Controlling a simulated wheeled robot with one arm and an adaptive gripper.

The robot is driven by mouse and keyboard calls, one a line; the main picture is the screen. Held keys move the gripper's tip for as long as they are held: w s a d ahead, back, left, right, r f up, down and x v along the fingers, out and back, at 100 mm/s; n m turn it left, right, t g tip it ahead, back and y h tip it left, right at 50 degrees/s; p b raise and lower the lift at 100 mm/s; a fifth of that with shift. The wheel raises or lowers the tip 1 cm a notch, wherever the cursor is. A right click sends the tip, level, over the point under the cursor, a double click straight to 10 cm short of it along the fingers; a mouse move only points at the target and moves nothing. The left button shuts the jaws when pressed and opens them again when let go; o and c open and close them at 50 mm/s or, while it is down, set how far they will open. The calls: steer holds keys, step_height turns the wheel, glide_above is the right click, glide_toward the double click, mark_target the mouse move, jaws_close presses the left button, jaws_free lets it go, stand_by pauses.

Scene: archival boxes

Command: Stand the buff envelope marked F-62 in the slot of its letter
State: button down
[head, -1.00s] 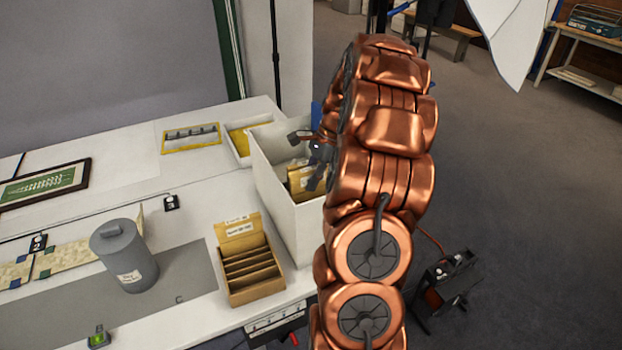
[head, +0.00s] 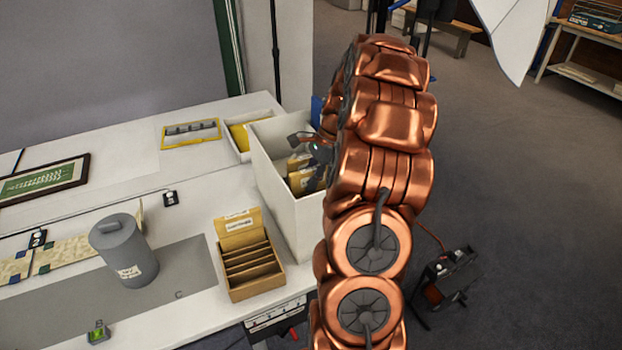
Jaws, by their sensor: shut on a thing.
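My gripper (head: 318,158) is at the white open-topped box (head: 285,195), partly hidden by my copper arm. It is shut on a buff envelope (head: 304,181), one of a few buff pieces showing inside the box. I cannot read any mark on these envelopes, so I cannot tell which is F-62. A brown slotted box (head: 257,286) with several dividers and a raised labelled back stands on the table in front of the white box. Its label is too small to read.
A grey lidded canister (head: 130,262) stands left of the slotted box. A shallow white tray (head: 240,140) with yellow inside lies behind the white box. A framed green picture (head: 42,180) lies at the left. A small numbered marker (head: 170,198) stands mid-table.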

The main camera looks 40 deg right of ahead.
steer(key=c, duration=1.1)
jaws_free()
steer(key=shift+o, duration=0.2)
steer(key=shift+d, duration=0.1)
steer(key=v, duration=1.1)
steer(key=shift+r, duration=0.25)
step_height(320, 180, up, 12)
steer(key=p, duration=0.6)
steer(key=shift+r, duration=0.2)
steer(key=shift+s, duration=0.1)
